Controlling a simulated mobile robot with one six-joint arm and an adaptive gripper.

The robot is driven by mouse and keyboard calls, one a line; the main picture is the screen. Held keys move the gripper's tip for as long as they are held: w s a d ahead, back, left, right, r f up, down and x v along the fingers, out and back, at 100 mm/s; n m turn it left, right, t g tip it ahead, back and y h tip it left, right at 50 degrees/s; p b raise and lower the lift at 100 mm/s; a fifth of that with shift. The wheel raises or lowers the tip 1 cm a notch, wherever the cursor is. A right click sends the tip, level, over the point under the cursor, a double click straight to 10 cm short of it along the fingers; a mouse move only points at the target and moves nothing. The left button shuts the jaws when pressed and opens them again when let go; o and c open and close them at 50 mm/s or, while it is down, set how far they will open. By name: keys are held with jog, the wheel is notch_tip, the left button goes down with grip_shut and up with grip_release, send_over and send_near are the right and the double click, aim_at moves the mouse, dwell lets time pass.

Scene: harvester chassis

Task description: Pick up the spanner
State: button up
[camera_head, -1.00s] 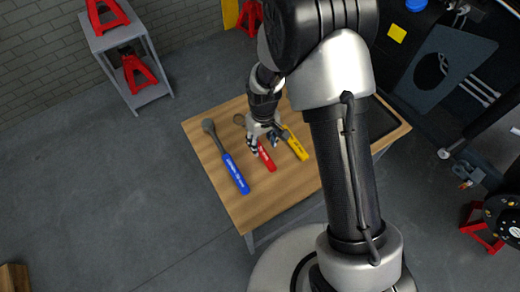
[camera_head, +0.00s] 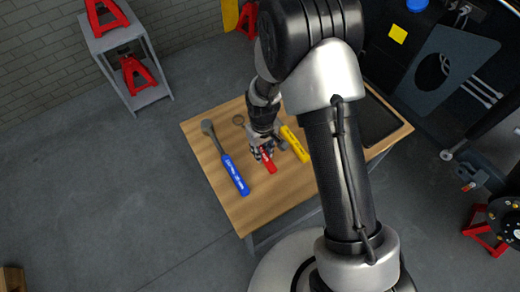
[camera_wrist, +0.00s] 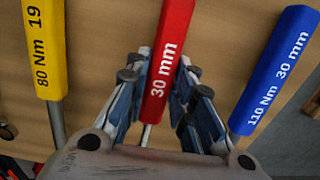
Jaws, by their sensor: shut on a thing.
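In the wrist view the red handle (camera_wrist: 168,50) runs between the fingertips (camera_wrist: 158,76). The palm hides the spanner's lower part there. I cannot tell whether the handle is clear of the table.
A blue-handled tool (camera_head: 235,174) lies to the left on the wooden table (camera_head: 255,208), and a yellow-handled tool (camera_head: 295,144) lies close on the right. A dark tray (camera_head: 378,122) is at the table's right. The table's front left is bare.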

grip_shut()
jog(key=shift+r, duration=0.15)
notch_tip(320, 180, up, 20)
jog(key=p, duration=0.6)
jog(key=shift+o, duration=0.6)
grip_release()
grip_shut()
